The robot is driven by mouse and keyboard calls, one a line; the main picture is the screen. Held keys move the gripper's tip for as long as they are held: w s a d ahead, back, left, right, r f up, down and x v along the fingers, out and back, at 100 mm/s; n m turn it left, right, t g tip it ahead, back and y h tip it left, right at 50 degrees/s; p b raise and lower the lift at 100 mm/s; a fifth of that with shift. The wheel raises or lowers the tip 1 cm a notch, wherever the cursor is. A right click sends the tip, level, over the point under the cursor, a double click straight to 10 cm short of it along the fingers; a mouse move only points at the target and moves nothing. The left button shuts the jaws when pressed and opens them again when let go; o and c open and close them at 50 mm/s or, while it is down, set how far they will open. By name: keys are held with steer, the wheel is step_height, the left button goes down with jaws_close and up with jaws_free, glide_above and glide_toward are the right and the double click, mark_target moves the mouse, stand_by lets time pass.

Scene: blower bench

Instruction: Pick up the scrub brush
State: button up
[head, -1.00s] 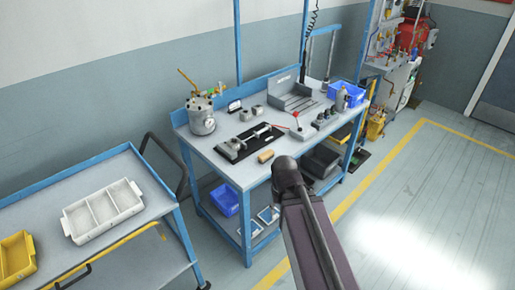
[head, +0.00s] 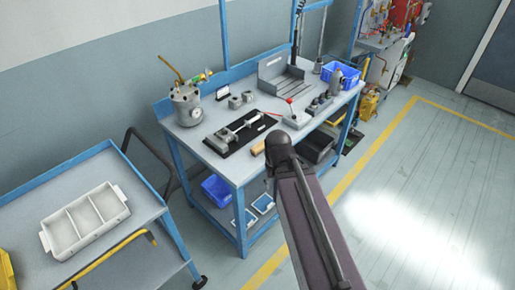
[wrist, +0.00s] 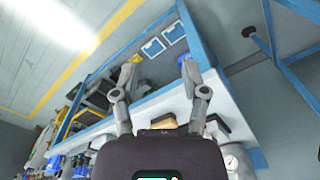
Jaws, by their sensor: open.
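The scrub brush appears as a small tan block (head: 258,148) near the front edge of the blue-framed workbench, beside a black mat. My dark arm partly covers the bench just right of it. In the wrist view the tan block (wrist: 165,123) shows beyond the gripper body, which hides part of it. My gripper (wrist: 160,68) has its two grey fingers spread apart with nothing between them. It is apart from the brush, around the bench's front edge. In the head view the gripper is mostly hidden by my arm.
The black mat (head: 225,148) holds a metal fixture. A pressure pot (head: 186,106), a red-knobbed lever unit (head: 295,116) and a blue bin (head: 341,74) stand on the bench. A cart with a white divided tray (head: 85,220) is at left. The floor at right is clear.

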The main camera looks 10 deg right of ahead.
steer(key=o, duration=0.4)
steer(key=shift+w+d, duration=0.1)
steer(key=shift+w, duration=0.05)
steer(key=shift+o, duration=0.2)
step_height(320, 180, up, 3)
steer(key=m+p, duration=0.3)
steer(key=m, duration=0.8)
glide_above(259, 145)
steer(key=shift+w+d+r, duration=0.15)
steer(key=shift+w, duration=0.1)
steer(key=shift+f, duration=0.2)
step_height(259, 145, down, 8)
steer(key=b, duration=0.8)
steer(key=shift+f, duration=0.15)
steer(key=shift+f, duration=0.1)
steer(key=shift+s+f+b, duration=0.2)
steer(key=shift+f+b, duration=2.3)
steer(key=shift+b, duration=0.25)
jaws_close()
